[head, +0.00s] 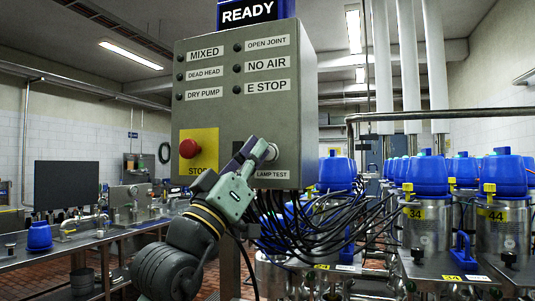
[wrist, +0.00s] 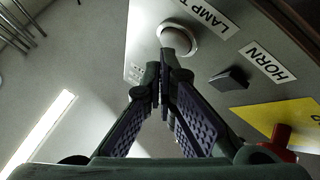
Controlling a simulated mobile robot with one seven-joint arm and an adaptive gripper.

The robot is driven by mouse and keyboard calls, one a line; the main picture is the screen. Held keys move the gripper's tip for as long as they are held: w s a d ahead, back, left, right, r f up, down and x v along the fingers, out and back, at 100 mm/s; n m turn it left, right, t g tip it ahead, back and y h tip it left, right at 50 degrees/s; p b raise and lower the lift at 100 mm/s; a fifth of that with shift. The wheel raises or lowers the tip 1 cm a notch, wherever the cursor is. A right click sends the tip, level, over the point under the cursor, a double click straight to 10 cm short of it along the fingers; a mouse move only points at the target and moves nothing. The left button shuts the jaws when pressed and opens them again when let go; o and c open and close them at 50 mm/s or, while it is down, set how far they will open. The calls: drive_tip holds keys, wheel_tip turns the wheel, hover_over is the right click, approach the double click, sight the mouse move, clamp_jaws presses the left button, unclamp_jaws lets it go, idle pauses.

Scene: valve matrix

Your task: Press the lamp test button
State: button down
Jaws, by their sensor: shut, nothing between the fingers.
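The lamp test button (head: 271,152) is a round pale button in a metal ring, low on the right of the grey control box (head: 215,118), above the "LAMP TEST" label. My gripper (head: 257,150) is shut and empty, with its tips at the button's left side in the head view. In the wrist view the button (wrist: 178,36) shows just beyond the closed fingertips (wrist: 163,70), which overlap its lower edge. I cannot tell whether the tips touch it. My fingers cover part of the panel to the left of the button in the head view.
A red stop button (head: 188,149) sits on a yellow plate left of my gripper. A black horn control (wrist: 229,78) is close to the fingers. Black cables (head: 315,220) hang below the box, with blue-capped canisters (head: 424,190) to the right.

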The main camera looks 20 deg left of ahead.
drive_tip(key=shift+w, duration=0.45)
idle(0.6)
drive_tip(key=shift+s, duration=0.85)
drive_tip(key=shift+s+b, duration=0.55)
drive_tip(key=shift+s, duration=2)
drive_tip(key=shift+a+f, duration=0.1)
drive_tip(key=shift+a, duration=0.05)
